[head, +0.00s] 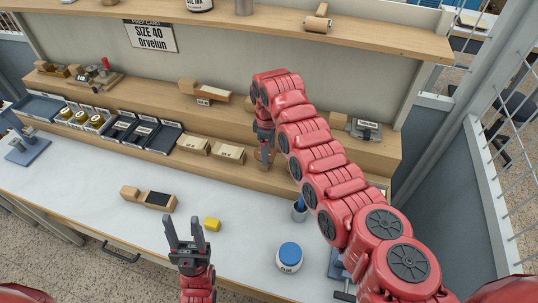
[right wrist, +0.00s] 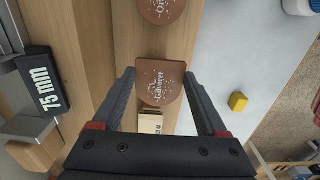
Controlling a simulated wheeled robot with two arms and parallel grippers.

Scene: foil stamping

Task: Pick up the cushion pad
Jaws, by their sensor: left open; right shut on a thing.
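In the head view my right gripper (head: 265,146) points down at the wooden step behind the white worktop, and the arm hides part of that area. My left gripper (head: 184,228) is open and empty over the front of the worktop. A yellow block (head: 212,224) lies just right of it, also seen in the right wrist view (right wrist: 238,102).
A second brown pad (right wrist: 163,8) lies near the held one. A wooden block with a dark top (head: 150,197), a blue-lidded jar (head: 289,257) and a blue cup (head: 299,210) stand on the worktop (head: 100,185). Trays (head: 40,106) and wooden boxes (head: 227,152) line the step.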

